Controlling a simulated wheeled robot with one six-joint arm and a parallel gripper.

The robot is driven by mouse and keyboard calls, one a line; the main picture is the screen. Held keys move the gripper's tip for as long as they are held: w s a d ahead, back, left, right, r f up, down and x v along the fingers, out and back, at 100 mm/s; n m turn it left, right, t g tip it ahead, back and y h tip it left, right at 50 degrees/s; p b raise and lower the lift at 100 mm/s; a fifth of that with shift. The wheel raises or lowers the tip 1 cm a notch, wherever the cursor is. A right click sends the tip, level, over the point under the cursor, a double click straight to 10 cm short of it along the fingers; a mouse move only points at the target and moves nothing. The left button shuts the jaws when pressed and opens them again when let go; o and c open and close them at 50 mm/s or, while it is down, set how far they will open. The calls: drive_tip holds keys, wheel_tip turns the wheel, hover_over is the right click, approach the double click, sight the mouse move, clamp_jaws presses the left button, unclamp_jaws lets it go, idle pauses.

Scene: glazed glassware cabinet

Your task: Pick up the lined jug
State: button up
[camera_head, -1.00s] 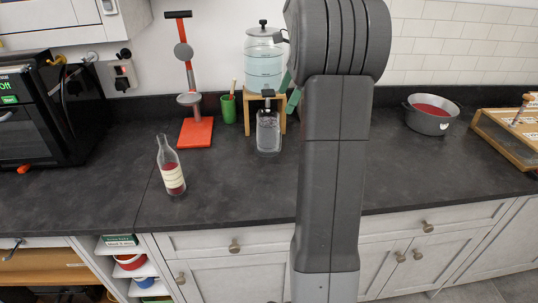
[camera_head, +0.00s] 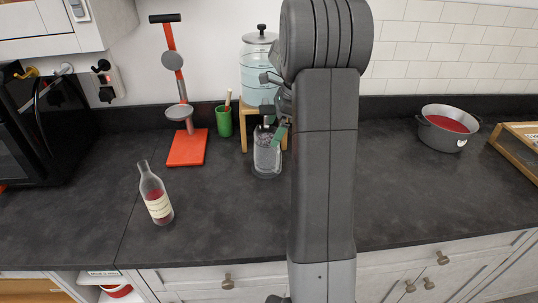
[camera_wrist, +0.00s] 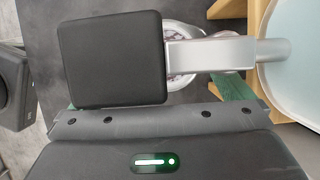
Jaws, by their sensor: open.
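The lined jug (camera_head: 267,158) is clear glass with fine lines on its wall. It stands upright on the dark counter, in front of the drink dispenser's wooden stand. My gripper (camera_head: 280,128) is open, with green fingers, at the jug's upper right; a finger overlaps the jug's edge, and I cannot tell if they touch. In the wrist view, my gripper (camera_wrist: 150,100) has its green fingers spread to either side. Part of the jug's round rim (camera_wrist: 181,79) shows below the tap, which hides most of the jug.
The dispenser (camera_head: 259,72) has a silver tap with a black block (camera_wrist: 112,58) close above the jug. A green cup (camera_head: 224,121) and a red-based stand (camera_head: 187,148) are to the left. A bottle (camera_head: 156,197) is front left, and a grey pot (camera_head: 440,138) is right.

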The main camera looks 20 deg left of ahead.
drive_tip(key=shift+x, duration=0.8)
drive_tip(key=c, duration=1.9)
drive_tip(key=shift+d+r+p, duration=0.1)
drive_tip(key=shift+r+p, duration=0.1)
drive_tip(key=shift+p, duration=0.25)
